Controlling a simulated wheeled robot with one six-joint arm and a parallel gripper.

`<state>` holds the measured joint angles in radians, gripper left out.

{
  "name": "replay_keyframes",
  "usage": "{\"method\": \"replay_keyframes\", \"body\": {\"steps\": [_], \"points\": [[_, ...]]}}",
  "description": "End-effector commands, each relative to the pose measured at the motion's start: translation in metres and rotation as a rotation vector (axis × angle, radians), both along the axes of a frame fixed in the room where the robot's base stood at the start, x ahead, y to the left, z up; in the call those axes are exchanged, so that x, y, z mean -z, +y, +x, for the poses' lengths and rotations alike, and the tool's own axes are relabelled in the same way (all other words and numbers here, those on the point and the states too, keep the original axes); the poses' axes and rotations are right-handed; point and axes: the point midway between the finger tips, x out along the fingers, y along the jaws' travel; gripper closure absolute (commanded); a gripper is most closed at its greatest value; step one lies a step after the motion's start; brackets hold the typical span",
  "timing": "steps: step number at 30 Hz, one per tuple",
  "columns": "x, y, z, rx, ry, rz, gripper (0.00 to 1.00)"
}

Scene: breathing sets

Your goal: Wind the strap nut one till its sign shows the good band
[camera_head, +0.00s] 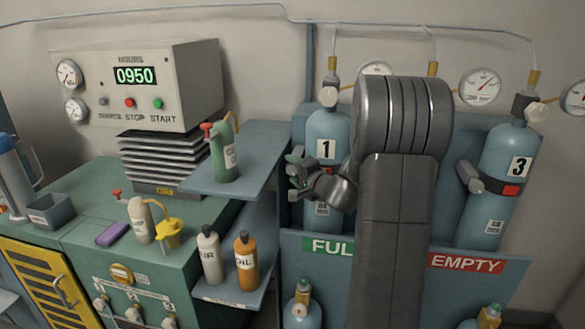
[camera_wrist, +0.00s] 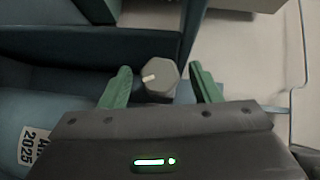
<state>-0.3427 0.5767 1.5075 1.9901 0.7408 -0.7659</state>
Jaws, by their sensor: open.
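Cylinder 1 (camera_head: 327,128) is blue and stands upright in the rack, partly hidden behind my arm. In the wrist view, a grey six-sided nut (camera_wrist: 161,82) with a white mark on its face sits between my gripper's green fingers. It appears to be the strap nut of cylinder 1. My gripper (camera_wrist: 162,85) is open, with a gap visible on each side of the nut. In the head view, my gripper (camera_head: 296,172) is at the left front of cylinder 1.
Cylinder 3 (camera_head: 505,165) stands at the right with a grey strap nut (camera_head: 469,177) and a red sign (camera_head: 511,190). A blue shelf (camera_head: 262,165) with a green bottle (camera_head: 224,150) is left of my gripper. The rack's front panel (camera_head: 400,290) runs below.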

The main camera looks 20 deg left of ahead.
Motion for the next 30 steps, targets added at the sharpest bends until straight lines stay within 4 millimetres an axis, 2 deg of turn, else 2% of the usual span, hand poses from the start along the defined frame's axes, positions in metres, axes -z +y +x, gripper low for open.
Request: {"method": "replay_keyframes", "body": {"steps": [4, 13, 14, 20, 30], "points": [[0.0013, 0.0092, 0.0049, -0.001, 0.001, 0.0, 0.43], [0.0018, 0.0106, 0.0062, 0.0, 0.0, 0.0, 0.43], [0.0018, 0.0106, 0.0062, 0.0, 0.0, 0.0, 0.47], [0.0018, 0.0104, 0.0061, 0.0, 0.0, 0.0, 0.86], [0.0076, 0.0103, 0.0065, 0.002, 0.008, 0.044, 0.88]]}}
